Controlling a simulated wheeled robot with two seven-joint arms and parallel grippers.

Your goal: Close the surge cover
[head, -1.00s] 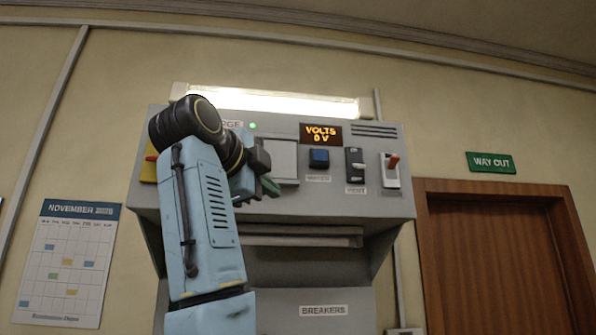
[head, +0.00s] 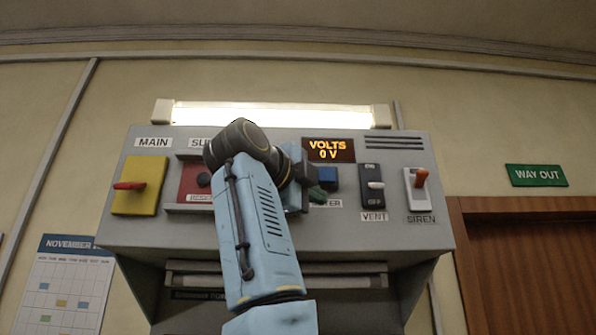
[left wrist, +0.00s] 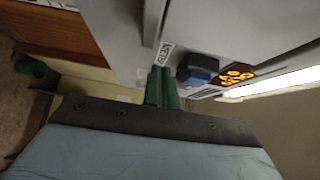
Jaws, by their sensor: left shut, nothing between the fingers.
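The red plate is uncovered left of my arm. The surge cover itself does not show now; the area right of the red plate is hidden behind my left wrist. My left gripper (head: 317,194) is shut and empty, its green fingertips in front of the blue button's lower left. In the left wrist view the shut green fingers (left wrist: 162,88) point toward the console face, beside the blue button (left wrist: 197,66). My right gripper is not in view.
The yellow main switch (head: 139,186) with a red handle is at far left. The vent switch (head: 373,187) and siren switch (head: 419,187) are right of my gripper. A ledge (head: 340,280) juts out below the panel.

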